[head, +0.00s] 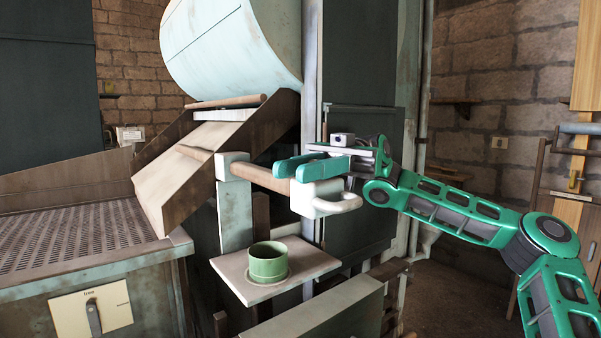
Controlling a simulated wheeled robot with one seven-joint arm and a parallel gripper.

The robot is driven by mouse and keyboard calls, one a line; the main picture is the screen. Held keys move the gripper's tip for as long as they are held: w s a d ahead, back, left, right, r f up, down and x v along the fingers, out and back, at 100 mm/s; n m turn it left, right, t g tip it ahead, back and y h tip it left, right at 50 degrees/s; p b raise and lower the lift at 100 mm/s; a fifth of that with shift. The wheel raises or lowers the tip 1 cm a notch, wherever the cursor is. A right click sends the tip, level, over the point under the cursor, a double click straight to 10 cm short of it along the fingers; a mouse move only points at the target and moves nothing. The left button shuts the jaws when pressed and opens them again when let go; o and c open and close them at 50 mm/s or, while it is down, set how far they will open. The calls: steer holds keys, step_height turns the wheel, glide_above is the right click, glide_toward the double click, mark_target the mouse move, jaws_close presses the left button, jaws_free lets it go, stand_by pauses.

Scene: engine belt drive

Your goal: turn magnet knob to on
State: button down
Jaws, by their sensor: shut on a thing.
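A dark, lever-shaped knob (93,317) sits on a cream plate (117,308) on the front of the machine, at the lower left of the head view. It points roughly upward, and the small lettering near it is too small to read surely. No other knob shows clearly, so I cannot tell if this is the magnet knob. My gripper (300,168) is far up and right of it, at the wooden bar (262,178) with a white end block (315,197). Its teal fingers are shut on this bar assembly; the exact contact is partly hidden.
A green cup (269,262) stands on a small shelf (228,267) below my gripper. A large pale drum (232,50) and a sloping chute (185,170) are behind and left. A perforated tray (75,240) lies left. A dark cabinet (360,70) stands behind my gripper.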

steer(key=c, duration=1.5)
jaws_free()
steer(key=shift+d, duration=0.1)
steer(key=v, duration=1.1)
steer(key=shift+w, duration=0.1)
